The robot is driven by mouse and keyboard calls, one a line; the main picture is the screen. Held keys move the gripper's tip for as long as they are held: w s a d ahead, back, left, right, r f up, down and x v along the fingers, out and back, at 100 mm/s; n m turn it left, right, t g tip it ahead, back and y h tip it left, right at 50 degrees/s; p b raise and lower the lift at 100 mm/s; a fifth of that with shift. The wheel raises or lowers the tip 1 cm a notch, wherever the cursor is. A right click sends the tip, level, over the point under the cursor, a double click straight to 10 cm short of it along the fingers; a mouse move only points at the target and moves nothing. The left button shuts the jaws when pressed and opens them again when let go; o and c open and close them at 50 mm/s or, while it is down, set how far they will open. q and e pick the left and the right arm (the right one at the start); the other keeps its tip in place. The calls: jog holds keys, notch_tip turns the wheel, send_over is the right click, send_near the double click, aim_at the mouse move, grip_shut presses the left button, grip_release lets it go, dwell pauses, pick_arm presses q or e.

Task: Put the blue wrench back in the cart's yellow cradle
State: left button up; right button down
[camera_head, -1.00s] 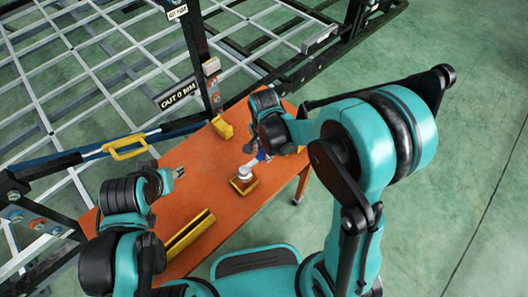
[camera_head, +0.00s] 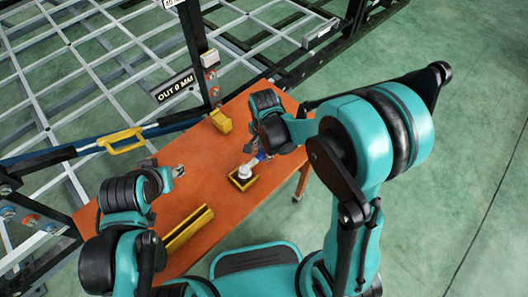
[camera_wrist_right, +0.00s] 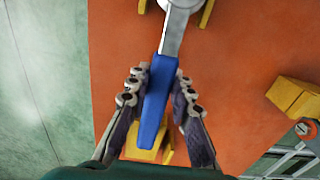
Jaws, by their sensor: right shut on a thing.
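The blue wrench has a blue handle (camera_wrist_right: 155,100) and a grey steel head; the handle also shows in the head view (camera_head: 262,155). My right gripper (camera_wrist_right: 157,92) is shut on the handle, one finger on each side. The wrench head (camera_head: 249,168) shows just above or over a small yellow holder (camera_head: 242,180) with a dark inside, which seems part of the cradle. In the right wrist view yellow parts show below the wrench (camera_wrist_right: 207,14) and beneath the handle end (camera_wrist_right: 147,153). I cannot tell whether the wrench touches them. My left gripper (camera_head: 178,171) is over the cart's left side; its jaw state is unclear.
The orange cart top (camera_head: 205,185) carries a long yellow channel (camera_head: 187,230) at the front and a yellow block (camera_head: 221,121) at the back. The trailer chassis with a black post (camera_head: 192,40) and a yellow-handled bar (camera_head: 122,142) stands behind. Green floor is clear at right.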

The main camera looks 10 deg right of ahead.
dwell(0.6)
jog(key=c, duration=1.3)
grip_release()
jog(key=shift+o, duration=0.5)
jog(key=o, duration=0.4)
jog(key=shift+r, duration=0.1)
jog(key=shift+r+p, duration=2.95)
jog(key=shift+r, duration=1)
